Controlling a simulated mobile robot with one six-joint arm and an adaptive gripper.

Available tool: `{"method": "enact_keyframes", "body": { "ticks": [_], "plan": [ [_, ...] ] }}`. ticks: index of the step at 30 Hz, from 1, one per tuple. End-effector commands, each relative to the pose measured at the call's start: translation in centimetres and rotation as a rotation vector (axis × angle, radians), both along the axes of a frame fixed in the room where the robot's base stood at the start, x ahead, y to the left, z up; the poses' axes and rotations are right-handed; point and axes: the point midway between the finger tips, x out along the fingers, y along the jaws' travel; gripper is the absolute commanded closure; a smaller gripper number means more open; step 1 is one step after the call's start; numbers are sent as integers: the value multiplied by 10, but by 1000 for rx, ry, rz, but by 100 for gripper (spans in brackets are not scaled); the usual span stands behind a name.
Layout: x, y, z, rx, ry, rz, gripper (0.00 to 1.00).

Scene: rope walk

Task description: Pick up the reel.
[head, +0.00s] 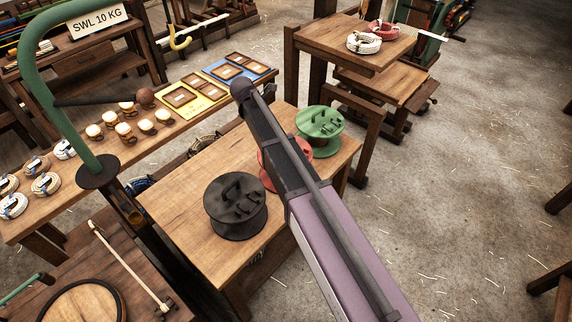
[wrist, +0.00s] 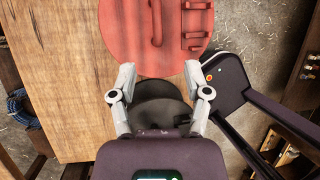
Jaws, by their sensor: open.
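Three reels with handles stand on a wooden table (head: 180,192): a black reel (head: 236,208) at the left, a red reel (head: 270,164) in the middle, partly hidden behind my arm, and a green reel (head: 320,122) at the right. In the wrist view the red reel (wrist: 165,32) lies beyond the fingertips, its curved handle and small raised fittings showing. My gripper (wrist: 160,80) is open, with its fingers spread and nothing held. A dark rounded shape shows between the fingers; I cannot tell what it is. In the head view my arm hides the gripper.
A long bench (head: 145,155) with coils, small pots and trays runs behind. A green curved post (head: 65,125) stands left of the table. Another stand (head: 335,38) holds white and red rope coils (head: 364,43). The floor at right is mostly clear.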

Motion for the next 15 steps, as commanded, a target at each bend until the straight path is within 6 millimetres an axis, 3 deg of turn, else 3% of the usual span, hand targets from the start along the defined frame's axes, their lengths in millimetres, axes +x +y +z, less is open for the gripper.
{"method": "enact_keyframes", "body": {
  "ticks": [15],
  "plan": [
    [8,-13,-36,0,-1,-2,38]
  ]
}}
